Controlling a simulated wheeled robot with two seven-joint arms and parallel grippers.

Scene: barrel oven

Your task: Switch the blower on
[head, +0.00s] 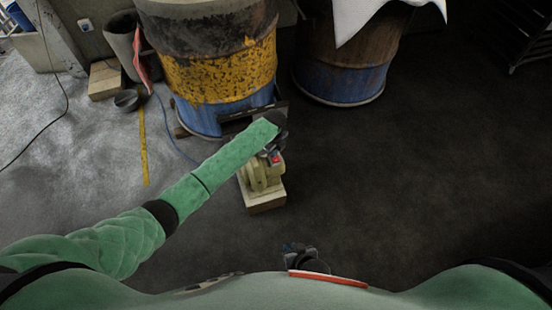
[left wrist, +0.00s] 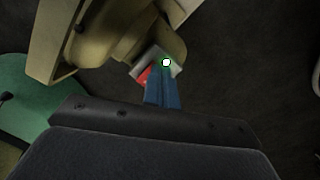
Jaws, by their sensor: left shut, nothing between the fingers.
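The blower (head: 260,174) is a cream-yellow housing on a pale wooden block in front of the yellow and blue barrel. It also shows in the left wrist view (left wrist: 95,35). Its grey switch box (left wrist: 150,62) has a red part (left wrist: 144,76) and, beside it, a white round spot with a green edge (left wrist: 166,62). My left gripper (head: 273,150) is over the switch side of the blower. Its blue fingers (left wrist: 163,85) are shut, with their tips at the switch box; I cannot tell if they touch. My right gripper (head: 302,252) is low in front of my body, its jaws unclear.
The yellow and blue barrel (head: 222,72) stands behind the blower. A second rusty barrel (head: 345,65) with a white sheet (head: 362,15) is to its right. A wooden box (head: 104,79) and a bowl (head: 128,100) are at left.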

